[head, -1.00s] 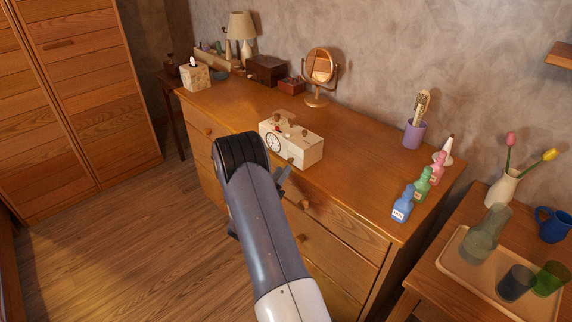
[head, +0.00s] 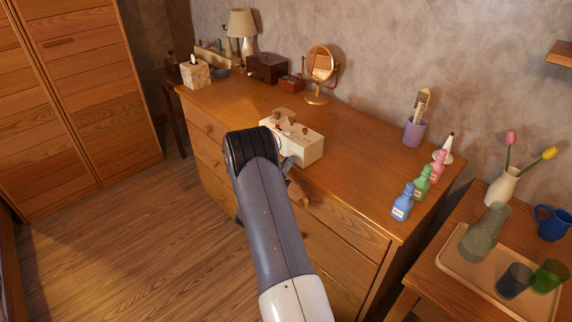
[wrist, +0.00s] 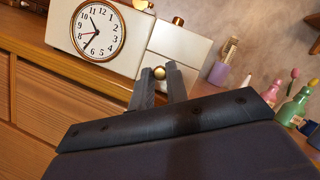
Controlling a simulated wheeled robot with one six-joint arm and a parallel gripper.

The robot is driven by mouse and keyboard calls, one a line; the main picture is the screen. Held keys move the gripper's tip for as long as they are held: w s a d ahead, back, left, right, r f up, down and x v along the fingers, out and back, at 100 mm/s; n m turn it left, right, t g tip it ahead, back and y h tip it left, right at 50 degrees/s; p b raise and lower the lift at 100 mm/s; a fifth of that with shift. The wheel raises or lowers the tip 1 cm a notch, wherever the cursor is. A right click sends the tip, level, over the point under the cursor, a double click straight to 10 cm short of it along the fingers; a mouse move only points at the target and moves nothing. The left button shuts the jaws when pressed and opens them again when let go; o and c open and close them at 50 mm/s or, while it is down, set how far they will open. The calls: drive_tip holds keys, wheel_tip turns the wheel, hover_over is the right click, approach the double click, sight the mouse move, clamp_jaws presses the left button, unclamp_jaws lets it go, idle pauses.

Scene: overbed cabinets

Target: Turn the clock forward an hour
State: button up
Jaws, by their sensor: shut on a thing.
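The clock (head: 306,149) is a cream box on the front edge of the dresser, with knobs on top. In the wrist view its round white dial (wrist: 100,30) faces me. One dark hand points up-left near 11, another down near 7, and a thin red one near 9. A small brass knob (wrist: 161,72) sits low on the clock's front, right of the dial. My gripper (wrist: 163,75) has its fingers on either side of this knob, closed on it. In the head view my arm hides the dial and most of the gripper.
Blue, green and pink bottles (head: 403,203) stand on the dresser's right front. A round mirror (head: 320,65), a purple cup (head: 414,132) and boxes stand along the back. The dresser top (head: 355,160) right of the clock is clear. A tray (head: 455,272) with glasses is at right.

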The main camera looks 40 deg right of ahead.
drive_tip(key=shift+f+m+b, duration=0.15)
drive_tip(key=shift+m+b, duration=0.15)
drive_tip(key=shift+b, duration=0.2)
clamp_jaws()
drive_tip(key=m+g+y+b, duration=0.1)
drive_tip(key=m+g+b, duration=0.3)
drive_tip(key=m+b, duration=0.3)
drive_tip(key=w+m+g+y+b, duration=0.1)
drive_tip(key=m+g+b, duration=0.3)
drive_tip(key=m, duration=1.1)
drive_tip(key=m+g+y+b, duration=0.1)
drive_tip(key=m+g+b, duration=0.3)
drive_tip(key=m+b, duration=0.7)
drive_tip(key=shift+w+r+g, duration=0.15)
drive_tip(key=shift+r+g, duration=0.15)
drive_tip(key=shift+r, duration=0.1)
drive_tip(key=o, duration=0.8)
unclamp_jaws()
drive_tip(key=shift+c, duration=0.2)
